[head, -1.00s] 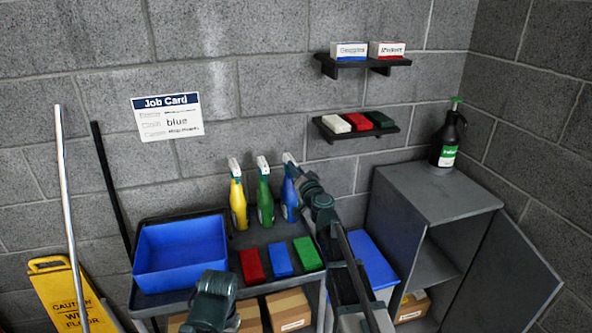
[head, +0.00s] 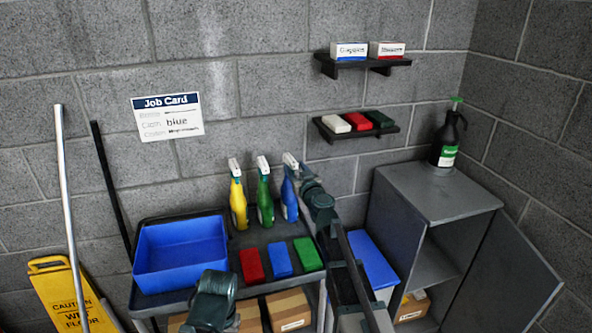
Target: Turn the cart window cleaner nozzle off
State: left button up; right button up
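Three spray bottles stand in a row at the back of the cart (head: 235,283): a yellow one (head: 239,205), a green one (head: 265,205) and a blue one (head: 288,203). Each has a white nozzle on top. Their labels are too small to tell which is the window cleaner. My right gripper (head: 297,170) is at the blue bottle's nozzle (head: 290,160), on its right side. The arm hides part of that bottle, and I cannot tell contact or finger opening. Part of my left arm shows low in front of the cart, with no fingers visible.
A blue bin (head: 180,250) and red, blue (head: 280,259) and green pads lie on the cart. A job card (head: 167,117) reading "blue" hangs on the wall. Wall shelves (head: 355,131) and an open grey cabinet (head: 435,190) with a black jug (head: 447,140) stand at right.

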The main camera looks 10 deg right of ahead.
jog(key=shift+s, duration=0.1)
jog(key=s, duration=0.6)
jog(key=shift+s+d, duration=0.25)
jog(key=shift+s, duration=0.15)
dwell(0.3)
